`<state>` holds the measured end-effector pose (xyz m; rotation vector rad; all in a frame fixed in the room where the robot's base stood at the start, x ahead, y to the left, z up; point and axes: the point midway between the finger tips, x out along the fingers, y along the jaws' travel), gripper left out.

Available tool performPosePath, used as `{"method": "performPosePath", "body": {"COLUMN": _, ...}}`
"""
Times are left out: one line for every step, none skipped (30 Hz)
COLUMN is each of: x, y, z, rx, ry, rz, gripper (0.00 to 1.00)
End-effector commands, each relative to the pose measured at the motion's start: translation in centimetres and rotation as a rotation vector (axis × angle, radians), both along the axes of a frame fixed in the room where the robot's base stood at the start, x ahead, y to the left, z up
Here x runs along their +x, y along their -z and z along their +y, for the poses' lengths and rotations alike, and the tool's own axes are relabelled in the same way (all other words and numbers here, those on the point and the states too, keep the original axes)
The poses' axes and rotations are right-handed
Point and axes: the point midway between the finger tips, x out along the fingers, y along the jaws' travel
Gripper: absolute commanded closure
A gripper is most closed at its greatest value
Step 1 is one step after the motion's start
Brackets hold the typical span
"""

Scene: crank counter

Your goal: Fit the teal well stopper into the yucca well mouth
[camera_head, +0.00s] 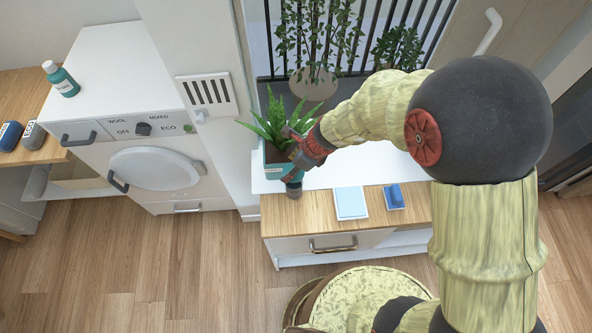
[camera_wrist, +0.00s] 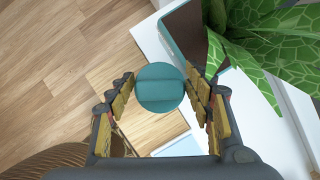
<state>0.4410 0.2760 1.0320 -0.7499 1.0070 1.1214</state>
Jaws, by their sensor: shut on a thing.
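The teal well stopper (camera_wrist: 160,88) is a round disc with a raised bar across its top. It sits between the two fingers of my gripper (camera_wrist: 161,92), which is shut on it. The yucca (camera_head: 272,123) grows in a teal planter (camera_head: 271,171) at the left end of the counter; in the wrist view its teal rim and brown soil (camera_wrist: 187,32) show above and right of the stopper. My gripper (camera_head: 294,183) is at the planter's front right side in the head view, where it hides the stopper's fit. I cannot make out the well mouth.
Yucca leaves (camera_wrist: 270,45) reach close to my gripper's right side. A washing machine (camera_head: 155,165) stands at left.

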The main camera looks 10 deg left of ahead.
Motion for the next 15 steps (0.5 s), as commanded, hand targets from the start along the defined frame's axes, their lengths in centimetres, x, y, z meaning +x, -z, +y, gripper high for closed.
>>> {"method": "performPosePath", "body": {"x": 0.0, "y": 0.0, "z": 0.0, "rx": 0.000, "ry": 0.000, "rz": -0.001, "gripper": 0.65}}
{"method": "performPosePath", "body": {"x": 0.0, "y": 0.0, "z": 0.0, "rx": 0.000, "ry": 0.000, "rz": -0.001, "gripper": 0.65}}
{"method": "performPosePath", "body": {"x": 0.0, "y": -0.1, "z": 0.0, "rx": 0.000, "ry": 0.000, "rz": -0.001, "gripper": 0.65}}
{"method": "performPosePath", "body": {"x": 0.0, "y": -0.1, "z": 0.0, "rx": 0.000, "ry": 0.000, "rz": -0.001, "gripper": 0.65}}
{"method": "performPosePath", "body": {"x": 0.0, "y": 0.0, "z": 0.0, "rx": 0.000, "ry": 0.000, "rz": -0.001, "gripper": 0.65}}
{"method": "performPosePath", "body": {"x": 0.0, "y": -0.1, "z": 0.0, "rx": 0.000, "ry": 0.000, "rz": -0.001, "gripper": 0.65}}
{"method": "performPosePath", "body": {"x": 0.0, "y": -0.1, "z": 0.0, "rx": 0.000, "ry": 0.001, "rz": -0.001, "gripper": 0.65}}
{"method": "performPosePath", "body": {"x": 0.0, "y": -0.1, "z": 0.0, "rx": 0.000, "ry": 0.001, "rz": -0.001, "gripper": 0.65}}
{"method": "performPosePath", "body": {"x": 0.0, "y": -0.1, "z": 0.0, "rx": 0.000, "ry": 0.001, "rz": -0.001, "gripper": 0.65}}
{"method": "performPosePath", "body": {"x": 0.0, "y": -0.1, "z": -0.1, "rx": 0.000, "ry": 0.002, "rz": -0.001, "gripper": 0.65}}
{"method": "performPosePath", "body": {"x": 0.0, "y": -0.1, "z": -0.1, "rx": -0.001, "ry": 0.002, "rz": -0.001, "gripper": 0.65}}
{"method": "performPosePath", "body": {"x": 0.0, "y": 0.1, "z": -0.1, "rx": -0.001, "ry": 0.002, "rz": -0.002, "gripper": 0.65}}
{"method": "performPosePath", "body": {"x": 0.0, "y": 0.4, "z": -0.1, "rx": -0.001, "ry": 0.002, "rz": -0.002, "gripper": 0.65}}
{"method": "performPosePath", "body": {"x": 0.0, "y": 0.6, "z": -0.1, "rx": -0.001, "ry": 0.003, "rz": -0.002, "gripper": 0.65}}
{"method": "performPosePath", "body": {"x": 0.0, "y": 0.9, "z": -0.1, "rx": 0.000, "ry": 0.003, "rz": -0.001, "gripper": 0.65}}
